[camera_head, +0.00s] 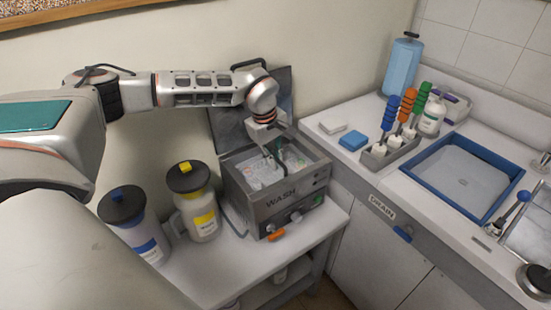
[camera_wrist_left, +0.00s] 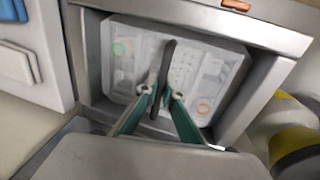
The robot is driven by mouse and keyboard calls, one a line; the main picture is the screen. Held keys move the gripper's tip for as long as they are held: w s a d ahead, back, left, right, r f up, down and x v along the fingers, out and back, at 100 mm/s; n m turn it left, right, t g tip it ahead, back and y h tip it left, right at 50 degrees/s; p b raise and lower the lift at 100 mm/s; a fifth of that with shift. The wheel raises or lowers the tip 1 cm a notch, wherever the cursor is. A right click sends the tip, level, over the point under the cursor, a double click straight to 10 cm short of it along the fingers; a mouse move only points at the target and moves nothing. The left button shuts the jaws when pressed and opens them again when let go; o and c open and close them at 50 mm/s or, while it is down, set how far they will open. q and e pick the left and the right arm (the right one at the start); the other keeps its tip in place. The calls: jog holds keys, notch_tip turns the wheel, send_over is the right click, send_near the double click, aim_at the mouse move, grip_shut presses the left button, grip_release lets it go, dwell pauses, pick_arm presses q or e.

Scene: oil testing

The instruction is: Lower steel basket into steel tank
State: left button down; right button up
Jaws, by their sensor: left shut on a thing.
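The steel tank (camera_head: 268,213), marked WASH, stands on the side table with its lid (camera_head: 225,128) raised behind it. The steel basket (camera_head: 256,174) is within the tank's opening and holds clear and white items; whether it rests on the tank floor I cannot tell. My left gripper (camera_head: 277,150) reaches down over the tank. In the left wrist view my left gripper (camera_wrist_left: 156,94) is shut on the basket's dark handle (camera_wrist_left: 164,75), with the basket (camera_wrist_left: 210,75) below it and the tank rim (camera_wrist_left: 265,35) around it. My right gripper is not in view.
A yellow-labelled jug (camera_head: 199,215) and a blue-labelled container (camera_head: 135,230) stand left of the tank. The counter at right carries a blue tray (camera_head: 500,165), a brush rack (camera_head: 390,150), a blue sponge (camera_head: 353,140) and a blue bottle (camera_head: 402,65).

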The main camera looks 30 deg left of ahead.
pick_arm(q)
jog(key=shift+f, duration=0.7)
jog(key=c, duration=2.1)
grip_release()
jog(key=shift+c, duration=0.2)
notch_tip(320, 180, up, 12)
jog(key=s, duration=0.2)
jog(key=shift+a, duration=0.45)
jog(key=shift+s+f, duration=0.1)
